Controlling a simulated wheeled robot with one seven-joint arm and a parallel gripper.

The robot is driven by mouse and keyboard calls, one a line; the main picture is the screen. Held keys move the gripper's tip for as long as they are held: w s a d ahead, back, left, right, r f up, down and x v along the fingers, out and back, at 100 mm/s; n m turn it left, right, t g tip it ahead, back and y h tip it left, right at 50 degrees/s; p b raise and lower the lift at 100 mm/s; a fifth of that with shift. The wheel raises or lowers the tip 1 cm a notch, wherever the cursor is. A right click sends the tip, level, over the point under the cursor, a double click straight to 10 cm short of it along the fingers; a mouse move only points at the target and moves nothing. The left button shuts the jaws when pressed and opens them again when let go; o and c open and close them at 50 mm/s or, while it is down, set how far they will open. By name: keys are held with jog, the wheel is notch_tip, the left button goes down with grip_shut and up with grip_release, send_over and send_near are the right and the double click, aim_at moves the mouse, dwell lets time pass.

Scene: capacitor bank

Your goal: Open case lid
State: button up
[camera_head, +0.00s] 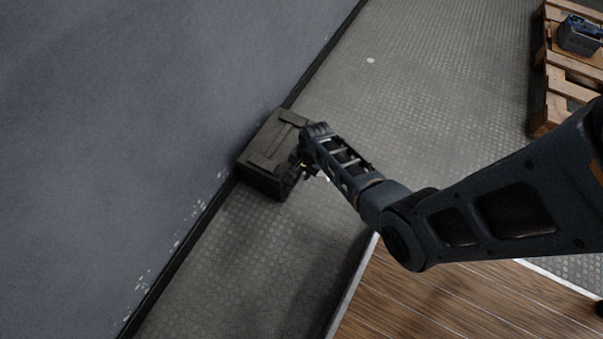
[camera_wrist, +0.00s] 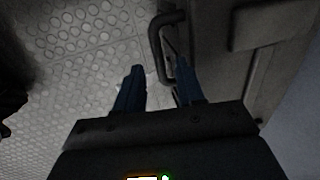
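The dark case (camera_head: 264,143) sits on the floor against the grey wall in the head view, and its lid looks closed. In the wrist view the case (camera_wrist: 222,75) fills the right side, with a dark bent handle (camera_wrist: 156,45) standing out from it. My gripper (camera_wrist: 160,78) is open, its two blue fingers apart. The lower part of the handle lies between the fingertips in the picture, nearer the right finger; I cannot tell whether they touch. In the head view my gripper (camera_head: 302,172) is at the case's right side, partly hidden by my wrist.
The grey wall (camera_head: 130,110) runs along the left, close behind the case. Studded floor (camera_head: 400,95) is clear beyond and in front of it. A wooden pallet (camera_head: 551,105) with a blue-topped box (camera_head: 580,36) stands at the upper right. Wood-plank flooring (camera_head: 440,300) lies at the bottom.

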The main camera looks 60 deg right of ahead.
jog(key=shift+f, duration=0.3)
grip_shut()
dwell(0.6)
